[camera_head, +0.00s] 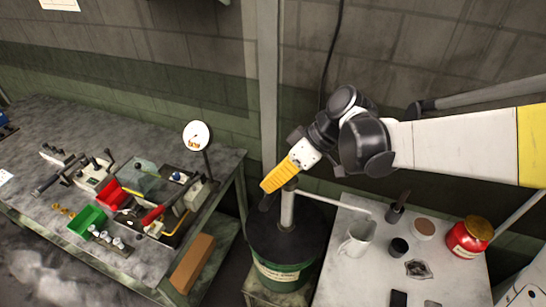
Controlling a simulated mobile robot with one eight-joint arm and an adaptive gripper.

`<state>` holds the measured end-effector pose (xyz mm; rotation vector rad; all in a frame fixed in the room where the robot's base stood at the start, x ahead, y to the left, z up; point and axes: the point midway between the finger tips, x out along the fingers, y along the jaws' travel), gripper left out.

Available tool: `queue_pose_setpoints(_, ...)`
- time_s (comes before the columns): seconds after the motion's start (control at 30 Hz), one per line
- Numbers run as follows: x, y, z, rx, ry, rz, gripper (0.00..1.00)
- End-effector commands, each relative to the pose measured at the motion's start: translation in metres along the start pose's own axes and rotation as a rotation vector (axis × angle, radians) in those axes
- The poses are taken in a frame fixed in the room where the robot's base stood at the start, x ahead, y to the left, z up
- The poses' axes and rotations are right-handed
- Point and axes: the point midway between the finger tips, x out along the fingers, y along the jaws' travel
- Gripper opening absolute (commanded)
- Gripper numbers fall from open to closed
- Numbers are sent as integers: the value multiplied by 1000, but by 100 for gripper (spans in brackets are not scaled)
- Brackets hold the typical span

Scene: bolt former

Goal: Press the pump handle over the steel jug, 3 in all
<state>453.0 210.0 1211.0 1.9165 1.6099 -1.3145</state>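A dark green drum (283,270) stands in the gap between the two tables, with a grey pump column (288,208) rising from its lid. A thin pale spout (335,201) runs right from the column's top and ends above the steel jug (355,241), which stands upright on the right table. My gripper (267,199), below its yellow body, is at the top of the pump column, a little to its left. The yellow body covers the pump's top, so the handle cannot be made out clearly. Contact and finger opening cannot be told.
The right table (355,283) also holds a dark cup (398,247), a red jar (470,237), a brown-topped tub (424,228) and a brush holder (396,212). The left bench (60,225) carries a machine, green bin (87,220) and red bin (111,193). A wall stands behind.

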Motion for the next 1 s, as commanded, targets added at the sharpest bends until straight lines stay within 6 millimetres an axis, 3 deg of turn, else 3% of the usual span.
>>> queue_pose_setpoints(0.47, 3, 0, 3, -2, 0, 3, 0)
queue_pose_setpoints(1.0, 22, -4, 16, -61, 0, 89, 0)
